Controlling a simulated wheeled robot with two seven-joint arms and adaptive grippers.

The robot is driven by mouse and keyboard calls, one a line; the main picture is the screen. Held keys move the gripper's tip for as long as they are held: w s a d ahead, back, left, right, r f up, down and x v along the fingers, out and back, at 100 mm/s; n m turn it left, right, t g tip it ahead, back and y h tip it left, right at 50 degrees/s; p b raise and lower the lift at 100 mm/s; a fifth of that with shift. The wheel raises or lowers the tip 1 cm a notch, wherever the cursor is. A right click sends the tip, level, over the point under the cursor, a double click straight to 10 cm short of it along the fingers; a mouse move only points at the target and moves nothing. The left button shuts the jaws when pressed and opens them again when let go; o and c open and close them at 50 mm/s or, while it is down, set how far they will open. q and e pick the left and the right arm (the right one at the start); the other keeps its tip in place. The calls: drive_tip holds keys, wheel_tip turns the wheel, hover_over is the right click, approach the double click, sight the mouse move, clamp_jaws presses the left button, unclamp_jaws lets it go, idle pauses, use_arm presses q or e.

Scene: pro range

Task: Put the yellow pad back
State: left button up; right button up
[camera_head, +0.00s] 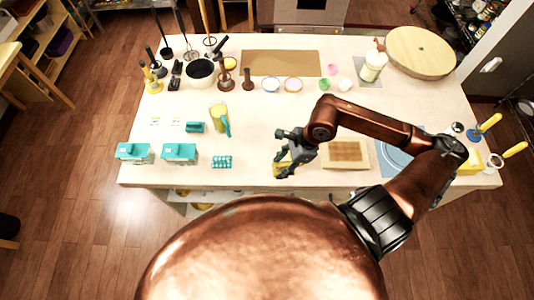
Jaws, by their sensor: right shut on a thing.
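My right gripper (284,166) is over the front middle of the table, its arm coming in from the right. It is shut on a small yellow item, apparently the yellow pad (290,171), mostly hidden by the fingers. I cannot tell whether the pad touches the table. Just to the right lies a light tray with a tan woven middle (345,153). Another yellow block (468,161) sits at the right end, partly behind my arm. My left gripper is not in view.
The pale table (250,120) is clear in its middle. Teal boxes (180,152) and a teal rack (222,162) stand front left. A blue mat with a plate (391,155) is partly behind my arm.

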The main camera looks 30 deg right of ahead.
drive_tip(key=shift+s+d+r+m, duration=0.15)
drive_tip(key=shift+s+r+m, duration=0.15)
drive_tip(key=shift+m, duration=0.1)
drive_tip(key=shift+r+m+t, duration=0.1)
drive_tip(key=shift+m+t, duration=0.2)
drive_tip(key=shift+w, duration=0.3)
drive_tip(key=w+f+p, duration=0.1)
drive_tip(key=w+f, duration=0.2)
drive_tip(key=w, duration=0.1)
drive_tip(key=w+f+p, duration=0.1)
drive_tip(key=w+f, duration=0.2)
drive_tip(key=w, duration=0.1)
drive_tip(key=w+d+f+p, duration=0.1)
drive_tip(key=w+f, duration=0.2)
drive_tip(key=w, duration=0.1)
drive_tip(key=shift+w+p, duration=0.3)
drive_tip(key=shift+p, duration=0.1)
drive_tip(key=shift+w+f, duration=0.15)
drive_tip(key=shift+f, duration=0.15)
wheel_tip(320, 180, down, 3)
drive_tip(key=shift+w+r+p, duration=0.1)
drive_tip(key=shift+p, duration=0.65)
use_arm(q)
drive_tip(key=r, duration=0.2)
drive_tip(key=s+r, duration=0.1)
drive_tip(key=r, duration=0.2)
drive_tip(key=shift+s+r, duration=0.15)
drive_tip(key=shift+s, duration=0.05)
use_arm(e)
drive_tip(key=shift+f, duration=0.35)
